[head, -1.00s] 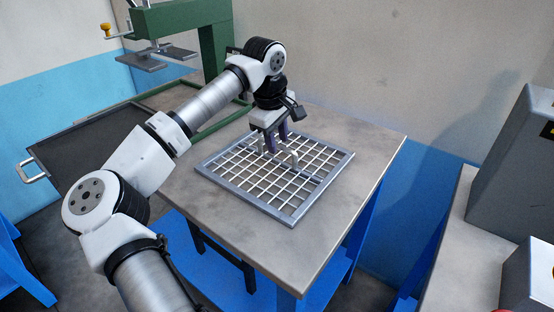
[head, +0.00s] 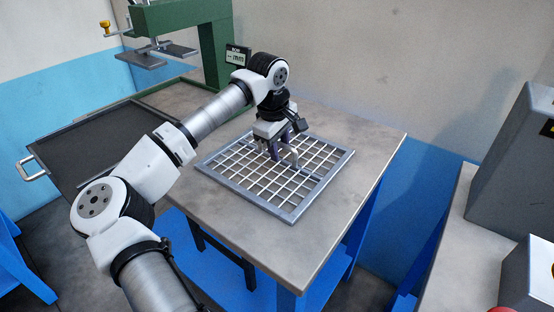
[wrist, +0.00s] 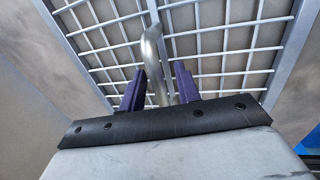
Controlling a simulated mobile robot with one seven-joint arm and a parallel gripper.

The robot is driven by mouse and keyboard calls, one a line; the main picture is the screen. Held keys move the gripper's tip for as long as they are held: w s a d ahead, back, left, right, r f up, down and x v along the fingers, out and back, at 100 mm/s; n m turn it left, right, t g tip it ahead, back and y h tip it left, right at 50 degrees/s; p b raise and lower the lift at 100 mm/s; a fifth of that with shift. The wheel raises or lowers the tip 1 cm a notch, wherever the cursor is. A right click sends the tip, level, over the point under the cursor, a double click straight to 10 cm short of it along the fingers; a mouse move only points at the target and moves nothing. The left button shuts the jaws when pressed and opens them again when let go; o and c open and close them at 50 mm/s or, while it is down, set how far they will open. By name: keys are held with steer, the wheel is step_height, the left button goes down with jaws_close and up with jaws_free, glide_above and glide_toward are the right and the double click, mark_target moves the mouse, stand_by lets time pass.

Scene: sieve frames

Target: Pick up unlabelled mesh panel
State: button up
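The mesh panel (head: 285,213) is a square grey frame with a pale wire grid, lying flat on the table. No label shows on it. A bent metal handle (head: 294,157) rises from its middle. My gripper (head: 275,152) is low over the panel's middle, pointing down at the handle. In the wrist view, the purple fingers (wrist: 159,88) are apart, one on each side of the handle (wrist: 153,52), with little gap. The grid (wrist: 225,40) spreads beyond them. The lower ends of the fingers against the panel are partly hidden in the head view.
The table top (head: 345,200) is bare around the panel. A green press frame (head: 212,60) stands behind left, with a small display (head: 238,56) beside it. A dark tray (head: 90,150) with a handle lies at left. Grey boxes (head: 515,150) stand on another table at right.

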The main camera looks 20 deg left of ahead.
jaws_close()
steer(key=shift+r, duration=0.2)
stand_by(0.5)
